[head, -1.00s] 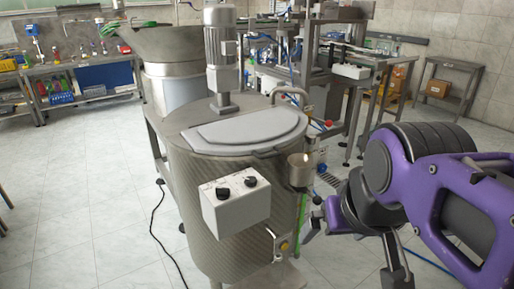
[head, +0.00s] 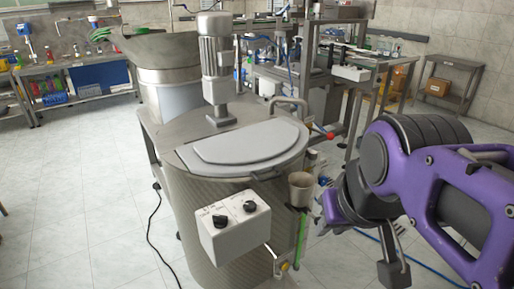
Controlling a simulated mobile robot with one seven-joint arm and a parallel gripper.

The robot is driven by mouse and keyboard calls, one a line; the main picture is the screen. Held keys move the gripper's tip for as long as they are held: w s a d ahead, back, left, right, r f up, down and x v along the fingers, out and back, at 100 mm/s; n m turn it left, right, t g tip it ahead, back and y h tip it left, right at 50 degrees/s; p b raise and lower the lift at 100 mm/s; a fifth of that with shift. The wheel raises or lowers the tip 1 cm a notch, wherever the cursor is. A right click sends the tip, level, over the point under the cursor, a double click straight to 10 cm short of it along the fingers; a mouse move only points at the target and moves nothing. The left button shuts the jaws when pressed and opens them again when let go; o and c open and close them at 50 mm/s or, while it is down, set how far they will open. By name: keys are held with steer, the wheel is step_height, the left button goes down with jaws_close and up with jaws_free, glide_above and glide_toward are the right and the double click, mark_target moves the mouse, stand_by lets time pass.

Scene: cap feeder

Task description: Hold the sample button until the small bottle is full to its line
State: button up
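A large steel tank (head: 200,185) stands in the middle, with a grey lid (head: 245,150) and a motor on top. A small yellow fitting (head: 285,267) sits low on its right side, below a green upright strip (head: 301,238). I cannot tell whether the fitting is the sample button. A small metal cup (head: 301,190) is fixed at the tank's right side, above the strip. I cannot make out the small bottle or its line. My purple arm comes in from the right. My gripper (head: 330,215) is just right of the strip, seemingly apart from the tank; its fingers are unclear.
A white control box (head: 233,222) with two black knobs juts from the tank's front. A steel bowl feeder (head: 165,55) stands behind it. Workbenches (head: 85,95) line the back left, and steel frames with a conveyor stand behind right.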

jaws_close()
stand_by(1.1)
